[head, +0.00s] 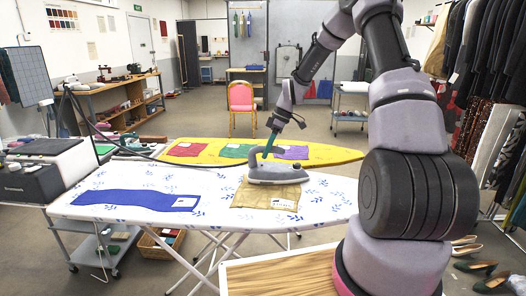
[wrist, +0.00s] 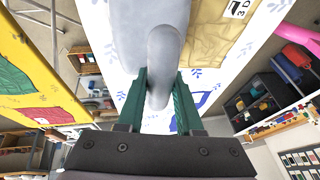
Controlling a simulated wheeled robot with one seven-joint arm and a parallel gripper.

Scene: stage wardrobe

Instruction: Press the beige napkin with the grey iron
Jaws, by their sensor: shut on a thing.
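The grey iron (head: 262,174) is at the back part of the beige napkin (head: 262,196), on the white board with blue leaf prints (head: 222,210). I cannot tell whether its soleplate touches the cloth. The napkin lies flat, with a small white label near its front edge; its back part is hidden by the iron. My gripper (head: 270,146) comes down from above, its green fingers shut on the iron's handle. In the wrist view, my gripper (wrist: 161,88) has one finger on each side of the grey handle (wrist: 165,45), with the napkin (wrist: 215,35) beside the iron.
A blue cloth (head: 135,200) lies left on the same board. Behind is a yellow board (head: 335,154) with red, green and purple cloths. Another iron on a dark station (head: 40,178) stands at left. A wooden-topped surface (head: 285,275) is in front; hanging clothes (head: 480,60) line the right.

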